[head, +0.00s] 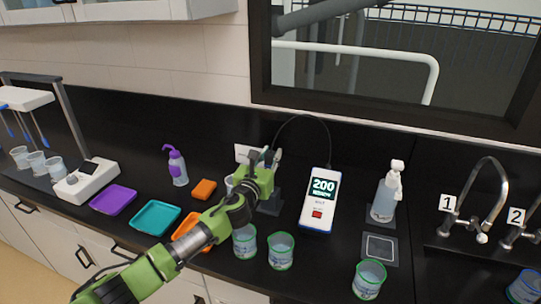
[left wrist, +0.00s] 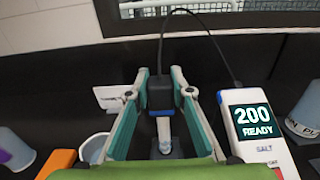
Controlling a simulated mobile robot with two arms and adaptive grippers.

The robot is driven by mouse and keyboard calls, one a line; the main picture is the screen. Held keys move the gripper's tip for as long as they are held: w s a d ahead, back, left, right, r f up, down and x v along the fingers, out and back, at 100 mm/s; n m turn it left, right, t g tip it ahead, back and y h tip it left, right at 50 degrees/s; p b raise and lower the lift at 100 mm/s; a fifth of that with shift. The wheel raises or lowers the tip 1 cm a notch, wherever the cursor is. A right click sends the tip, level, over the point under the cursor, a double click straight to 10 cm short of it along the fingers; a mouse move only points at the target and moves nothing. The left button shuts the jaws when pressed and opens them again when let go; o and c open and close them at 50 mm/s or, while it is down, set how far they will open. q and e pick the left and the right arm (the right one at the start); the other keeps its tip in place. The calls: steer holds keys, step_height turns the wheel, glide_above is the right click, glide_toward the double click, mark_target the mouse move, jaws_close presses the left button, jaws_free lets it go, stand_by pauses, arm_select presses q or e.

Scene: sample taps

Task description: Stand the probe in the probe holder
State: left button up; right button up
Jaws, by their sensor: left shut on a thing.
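The probe (left wrist: 163,128) has a dark head, a blue ring and a pale lower body; its cable loops up and over to the salt meter (head: 318,198). My left gripper (head: 262,158) is shut on the probe, with one finger on each side of it in the left wrist view (left wrist: 160,88). The probe looks roughly upright. The dark probe holder (head: 272,204) stands on the counter just below the gripper, partly hidden by it. I cannot tell whether the probe's lower end is inside the holder. My right gripper is not in view.
Beakers (head: 281,251) stand in front of the holder, and another (head: 369,279) is at the front right. A soap bottle (head: 386,196) stands right of the meter, before the taps (head: 488,200). Purple (head: 113,200) and teal (head: 156,217) trays lie left.

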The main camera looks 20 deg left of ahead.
mark_target(269, 166)
arm_select(q)
steer(key=shift+f+b, duration=1.3)
steer(key=shift+f, duration=0.3)
steer(key=shift+f+b, duration=1.2)
steer(key=shift+f, duration=0.3)
steer(key=o, duration=1.8)
steer(key=shift+c, duration=0.2)
steer(key=shift+s, duration=0.1)
